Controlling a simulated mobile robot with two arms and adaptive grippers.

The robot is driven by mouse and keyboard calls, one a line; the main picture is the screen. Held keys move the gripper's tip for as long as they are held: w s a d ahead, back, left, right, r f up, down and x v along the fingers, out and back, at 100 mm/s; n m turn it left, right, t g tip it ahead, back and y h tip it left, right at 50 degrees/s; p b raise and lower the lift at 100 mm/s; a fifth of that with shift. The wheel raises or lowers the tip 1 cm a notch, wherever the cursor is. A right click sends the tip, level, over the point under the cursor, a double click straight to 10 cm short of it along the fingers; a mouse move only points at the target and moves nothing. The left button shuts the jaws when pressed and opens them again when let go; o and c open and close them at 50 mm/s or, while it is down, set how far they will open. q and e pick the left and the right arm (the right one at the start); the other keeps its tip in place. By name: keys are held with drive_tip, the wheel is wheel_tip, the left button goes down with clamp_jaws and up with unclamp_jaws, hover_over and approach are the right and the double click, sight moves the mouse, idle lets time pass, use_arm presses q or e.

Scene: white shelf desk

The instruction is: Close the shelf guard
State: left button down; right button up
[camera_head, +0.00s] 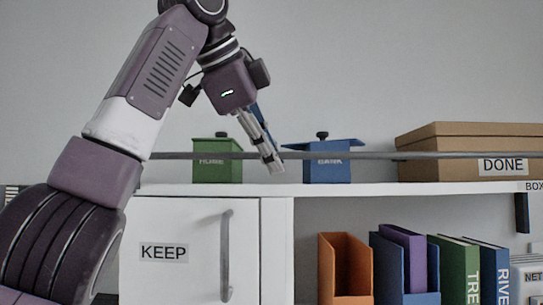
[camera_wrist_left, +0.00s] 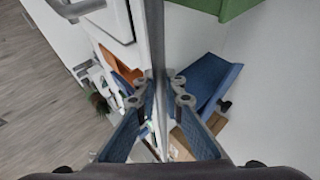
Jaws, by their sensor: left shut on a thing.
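The shelf guard (camera_head: 370,155) is a thin grey bar running level along the front of the upper shelf, in front of the boxes there. My left gripper (camera_head: 271,160) reaches down to it from above, near the middle of the head view, and is shut on the bar. In the left wrist view the guard (camera_wrist_left: 157,40) runs down the middle, between the two fingertips of the left gripper (camera_wrist_left: 158,92). The bar's left end is hidden behind my left arm in the head view. My right gripper is not in view.
Behind the bar stand a green HOME box (camera_head: 217,172), a blue BANK box (camera_head: 327,170) and a brown DONE box (camera_head: 450,140). Below are a white KEEP door (camera_head: 185,225) with a handle, an orange holder (camera_head: 345,265) and several books. The wall above is bare.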

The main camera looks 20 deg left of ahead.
use_arm(q)
drive_tip(key=c, duration=2)
unclamp_jaws()
drive_tip(key=shift+w, duration=0.15)
drive_tip(key=v, duration=0.7)
drive_tip(key=shift+r, duration=0.1)
drive_tip(key=shift+a, duration=0.15)
